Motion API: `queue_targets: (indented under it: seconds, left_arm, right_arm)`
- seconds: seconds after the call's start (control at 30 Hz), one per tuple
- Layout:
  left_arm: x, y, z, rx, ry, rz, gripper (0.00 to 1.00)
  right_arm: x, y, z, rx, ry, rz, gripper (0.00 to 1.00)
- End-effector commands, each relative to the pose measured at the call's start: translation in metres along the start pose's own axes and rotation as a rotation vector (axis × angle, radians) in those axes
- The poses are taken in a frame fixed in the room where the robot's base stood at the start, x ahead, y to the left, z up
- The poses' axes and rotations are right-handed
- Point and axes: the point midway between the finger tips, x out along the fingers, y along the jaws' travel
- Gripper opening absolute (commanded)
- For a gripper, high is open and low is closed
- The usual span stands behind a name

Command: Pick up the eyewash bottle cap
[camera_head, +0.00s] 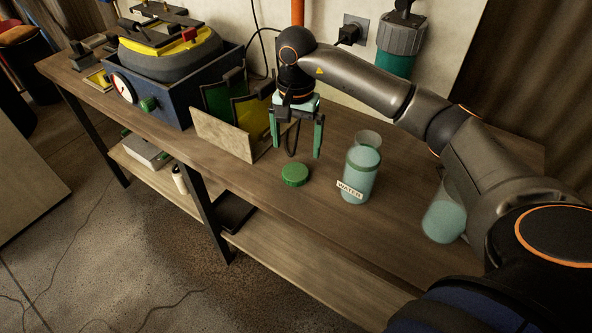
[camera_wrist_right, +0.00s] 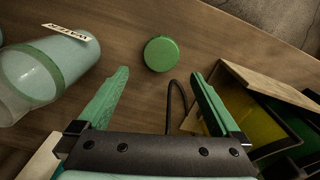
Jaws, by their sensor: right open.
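The green round cap (camera_head: 295,175) lies flat on the wooden bench, near its front edge. It also shows in the right wrist view (camera_wrist_right: 161,54), ahead of the fingertips and between their lines. My right gripper (camera_head: 296,150) is open and empty, with its green fingers pointing down above the bench, just behind the cap. In the right wrist view its two fingers (camera_wrist_right: 163,82) are spread wide. A clear bottle (camera_head: 361,172) with a WATER label stands to the right of the cap; it also shows at the left of the right wrist view (camera_wrist_right: 48,70). My left gripper is not seen.
A wooden box (camera_head: 222,134) with green and yellow panels stands left of my right gripper. A blue machine with a gauge (camera_head: 165,92) stands farther left. Another pale bottle (camera_head: 443,219) stands at right, partly behind my arm. Bench around the cap is clear.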

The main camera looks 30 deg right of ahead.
Motion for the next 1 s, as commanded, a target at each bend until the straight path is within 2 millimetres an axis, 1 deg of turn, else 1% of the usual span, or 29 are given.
queue_targets:
  seconds: [0.03, 0.1, 0.33, 0.53, 0.6, 0.7, 0.9, 0.93, 1.0]
  left_arm:
    - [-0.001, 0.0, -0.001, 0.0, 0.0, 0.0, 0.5]
    - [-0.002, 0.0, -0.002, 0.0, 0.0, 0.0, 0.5]
    - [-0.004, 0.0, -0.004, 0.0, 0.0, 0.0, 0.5]
    - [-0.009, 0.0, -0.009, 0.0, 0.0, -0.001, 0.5]
    - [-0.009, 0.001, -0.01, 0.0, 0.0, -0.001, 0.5]
    - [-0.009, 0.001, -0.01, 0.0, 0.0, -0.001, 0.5]
    - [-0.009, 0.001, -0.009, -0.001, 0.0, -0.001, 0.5]
    - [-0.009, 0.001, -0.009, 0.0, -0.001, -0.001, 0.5]
    - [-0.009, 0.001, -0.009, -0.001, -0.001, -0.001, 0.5]
  right_arm:
    - [0.009, 0.0, 0.001, 0.0, -0.004, 0.002, 1.0]
    - [0.018, 0.0, 0.001, 0.0, -0.003, 0.001, 1.0]
    - [0.036, -0.001, 0.002, 0.001, -0.004, -0.001, 1.0]
    - [0.067, -0.001, 0.004, 0.001, -0.005, 0.0, 1.0]
    - [0.074, -0.002, 0.004, 0.002, -0.005, -0.001, 1.0]
    - [0.08, -0.002, 0.003, 0.0, -0.003, -0.003, 1.0]
    - [0.081, -0.002, 0.003, 0.0, -0.002, -0.004, 1.0]
    - [0.081, -0.002, 0.003, 0.0, -0.002, -0.004, 0.98]
    - [0.081, -0.002, 0.003, 0.0, -0.002, -0.004, 0.9]
